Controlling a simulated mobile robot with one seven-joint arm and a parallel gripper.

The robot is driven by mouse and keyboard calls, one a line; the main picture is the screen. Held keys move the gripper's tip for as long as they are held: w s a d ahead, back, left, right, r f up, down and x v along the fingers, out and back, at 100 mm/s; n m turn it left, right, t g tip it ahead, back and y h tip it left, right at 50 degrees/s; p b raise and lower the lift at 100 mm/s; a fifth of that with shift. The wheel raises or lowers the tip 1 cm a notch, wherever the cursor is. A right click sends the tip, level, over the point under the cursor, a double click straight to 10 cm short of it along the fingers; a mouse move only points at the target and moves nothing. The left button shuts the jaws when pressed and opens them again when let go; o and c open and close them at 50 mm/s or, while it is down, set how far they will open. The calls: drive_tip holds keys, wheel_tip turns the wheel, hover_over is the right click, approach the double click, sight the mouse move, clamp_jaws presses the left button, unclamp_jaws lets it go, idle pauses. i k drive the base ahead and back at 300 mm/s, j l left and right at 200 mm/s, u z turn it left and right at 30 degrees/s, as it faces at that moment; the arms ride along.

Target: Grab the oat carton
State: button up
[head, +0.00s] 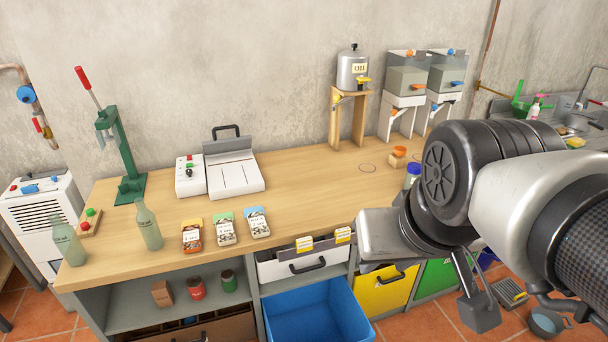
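Three small cartons stand in a row near the table's front edge in the head view: one with an orange-yellow top (192,236), one with a green top (226,230) and one with a blue top (257,224). Their labels are too small to read, so I cannot tell which is the oat carton. My gripper (430,275) is at the right, in front of the table edge and well apart from the cartons.
Two glass bottles (149,227) stand left of the cartons. A press (121,150) and a sealing machine (232,167) stand behind them. The wooden tabletop (310,185) is clear in the middle. Below are a blue bin (318,312), an open drawer (303,263) and a shelf (135,310).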

sight(161, 291)
drive_tip(key=k, duration=0.4)
drive_tip(key=u, duration=1.25)
drive_tip(key=j+z, duration=0.1)
drive_tip(key=z, duration=1)
drive_tip(key=j+u, duration=0.3)
drive_tip(key=u, duration=0.15)
drive_tip(key=j+u, duration=0.4)
drive_tip(key=i, duration=0.65)
